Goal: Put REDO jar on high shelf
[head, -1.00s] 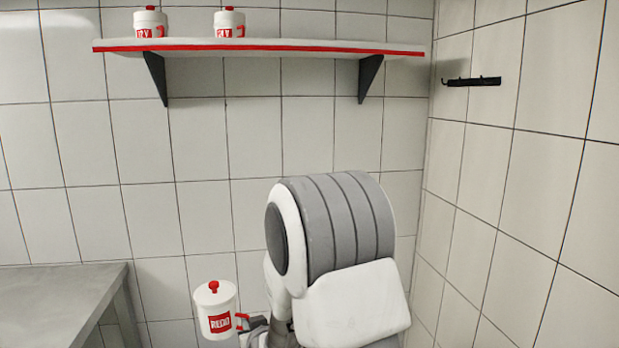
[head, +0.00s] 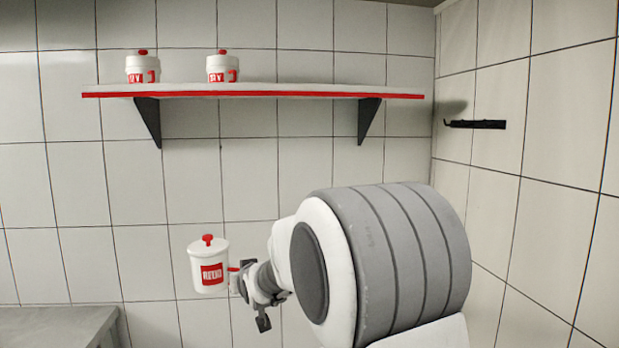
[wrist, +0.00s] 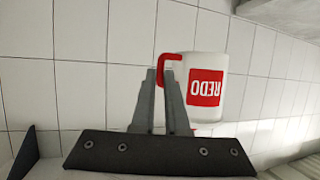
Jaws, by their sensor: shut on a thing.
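The REDO jar (head: 208,268) is white with a red label, a red lid knob and a red handle on its right side. It hangs upright in the air below the high shelf (head: 300,92), left of my arm. My gripper (head: 240,278) is shut on the jar's handle. In the wrist view the jar (wrist: 226,85) appears upside down, and the fingers of my gripper (wrist: 166,78) close on its red handle. The high shelf is white with a red front edge on two dark brackets.
Two similar white jars, one at the far left (head: 142,68) and one beside it (head: 223,67), stand on the shelf's left part. The shelf's middle and right are clear. A black hook rail (head: 475,124) is on the right wall. A grey counter (head: 55,327) is at lower left.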

